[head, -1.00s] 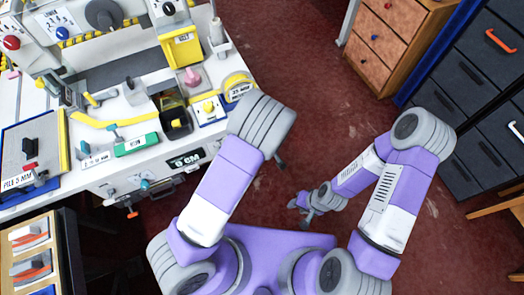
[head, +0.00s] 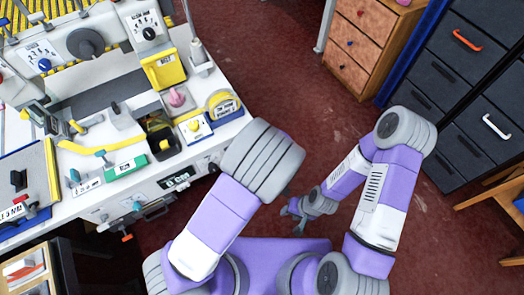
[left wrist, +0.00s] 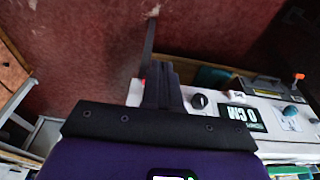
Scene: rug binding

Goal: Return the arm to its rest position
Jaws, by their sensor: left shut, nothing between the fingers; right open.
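My left arm comes up from the bottom of the head view and bends at a grey elbow joint; its gripper is hidden there behind the arm. In the left wrist view my left gripper (left wrist: 149,42) shows as dark fingers, shut and empty, over the red floor beside the edge of the white workbench. My right arm folds down on the right in the head view. My right gripper (head: 293,216) is small there, open and empty, above the floor between the two arms.
The white workbench (head: 100,215), with its machine and small tools, fills the left of the head view. A wooden drawer unit (head: 362,45) and dark drawer cabinets (head: 462,105) stand at the right. The red floor (head: 275,75) between is clear.

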